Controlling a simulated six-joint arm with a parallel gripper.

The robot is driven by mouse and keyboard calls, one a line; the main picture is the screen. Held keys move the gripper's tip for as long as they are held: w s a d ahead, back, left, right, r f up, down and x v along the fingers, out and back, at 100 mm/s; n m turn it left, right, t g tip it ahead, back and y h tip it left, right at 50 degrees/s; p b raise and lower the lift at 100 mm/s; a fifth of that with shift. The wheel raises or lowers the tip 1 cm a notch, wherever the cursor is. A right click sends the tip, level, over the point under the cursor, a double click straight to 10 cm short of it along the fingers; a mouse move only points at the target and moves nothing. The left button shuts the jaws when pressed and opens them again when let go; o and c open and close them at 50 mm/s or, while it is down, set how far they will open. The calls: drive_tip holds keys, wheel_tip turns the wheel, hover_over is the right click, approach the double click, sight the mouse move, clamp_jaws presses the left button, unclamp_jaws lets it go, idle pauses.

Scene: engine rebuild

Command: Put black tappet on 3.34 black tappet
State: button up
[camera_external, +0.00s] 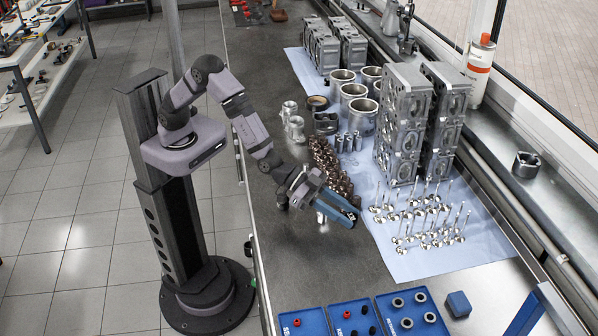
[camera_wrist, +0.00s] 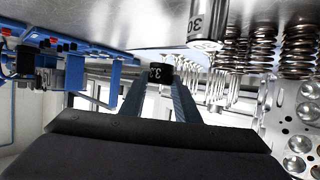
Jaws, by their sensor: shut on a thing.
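My gripper (camera_external: 354,218) is over the middle of the workbench, its blue fingers pointing down to the right. In the wrist view my gripper (camera_wrist: 160,92) is shut on a black tappet (camera_wrist: 160,73) with white markings that look like "3.3"; the rest of the marking is not readable. The held tappet is hidden in the external view. Small black tappets (camera_external: 365,308) sit in the blue trays (camera_external: 343,329) at the bottom, together with red ones. I cannot read which spot is 3.34.
Copper springs (camera_external: 330,165) stand behind my gripper. Valves (camera_external: 425,222) and engine blocks (camera_external: 405,110) stand on a pale sheet to the right. A blue tray with metal rings (camera_external: 412,330) and a blue block (camera_external: 458,303) are at the front. Bare bench lies between gripper and trays.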

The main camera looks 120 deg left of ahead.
wheel_tip(320, 180, up, 5)
drive_tip(key=shift+r, duration=0.2)
